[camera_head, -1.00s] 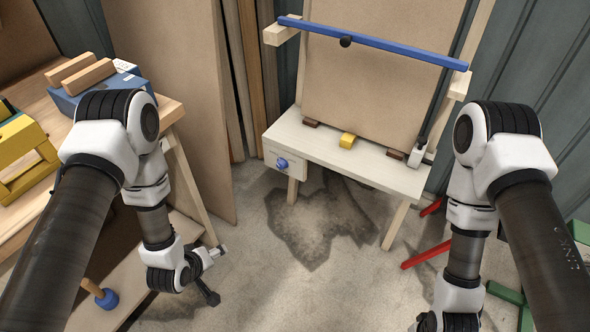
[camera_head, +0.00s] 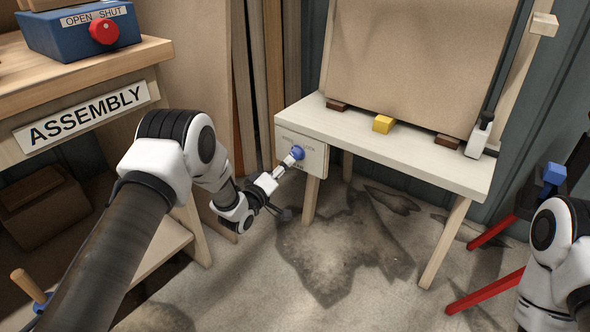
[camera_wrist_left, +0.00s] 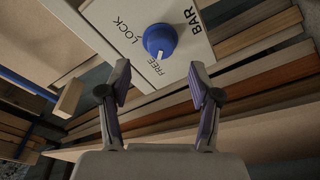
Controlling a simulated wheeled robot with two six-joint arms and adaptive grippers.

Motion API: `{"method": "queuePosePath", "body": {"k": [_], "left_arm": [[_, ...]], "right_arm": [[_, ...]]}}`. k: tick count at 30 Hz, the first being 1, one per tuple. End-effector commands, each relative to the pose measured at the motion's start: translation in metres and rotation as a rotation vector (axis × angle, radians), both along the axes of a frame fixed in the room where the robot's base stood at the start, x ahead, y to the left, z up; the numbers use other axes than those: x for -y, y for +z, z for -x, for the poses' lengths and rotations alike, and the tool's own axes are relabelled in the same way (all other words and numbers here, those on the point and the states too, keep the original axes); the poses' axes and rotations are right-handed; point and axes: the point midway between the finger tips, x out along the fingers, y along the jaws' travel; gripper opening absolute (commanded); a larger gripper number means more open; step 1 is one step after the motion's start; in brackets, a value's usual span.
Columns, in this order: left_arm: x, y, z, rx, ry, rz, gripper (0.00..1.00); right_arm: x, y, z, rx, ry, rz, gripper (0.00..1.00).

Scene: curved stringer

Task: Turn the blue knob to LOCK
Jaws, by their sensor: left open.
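The blue knob (camera_head: 298,152) sits on the white front panel (camera_head: 317,162) at the left end of the pale bench. In the left wrist view the knob (camera_wrist_left: 160,40) shows a white mark toward the word FREE; LOCK is printed beside it, further left. BAR is printed to the right. My left gripper (camera_head: 287,163) is in front of the panel, close to the knob. In the wrist view its two fingers (camera_wrist_left: 160,68) are spread apart and empty, with the knob ahead between them. My right gripper is out of view.
An ASSEMBLY workbench (camera_head: 92,112) with a blue OPEN/SHUT box (camera_head: 75,38) stands at the left. A yellow block (camera_head: 383,124) lies on the pale bench (camera_head: 430,158). Red legs (camera_head: 487,291) are on the floor at right. Bare floor lies before the bench.

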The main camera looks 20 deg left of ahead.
Motion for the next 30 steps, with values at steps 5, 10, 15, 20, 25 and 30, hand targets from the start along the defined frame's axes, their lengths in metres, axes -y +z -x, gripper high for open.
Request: {"method": "queuePosePath", "body": {"k": [5,10,15,20,25,30], "left_arm": [[0.009,-0.004,-0.034,0.003,-0.002,-0.001,0.63],[0.013,-0.002,-0.057,0.000,0.000,-0.001,0.63],[0.014,0.000,-0.060,-0.002,0.000,0.000,0.63],[0.014,0.000,-0.060,-0.002,0.000,0.000,0.42],[0.014,0.000,-0.060,-0.002,0.000,0.000,0.03],[0.014,0.000,-0.060,-0.001,0.001,-0.003,0.03]], "right_arm": [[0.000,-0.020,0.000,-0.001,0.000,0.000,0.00],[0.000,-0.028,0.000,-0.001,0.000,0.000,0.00],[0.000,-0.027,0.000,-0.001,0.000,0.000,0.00],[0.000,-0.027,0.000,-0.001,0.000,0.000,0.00],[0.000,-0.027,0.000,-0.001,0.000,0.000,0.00],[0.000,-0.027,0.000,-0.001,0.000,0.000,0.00]]}}
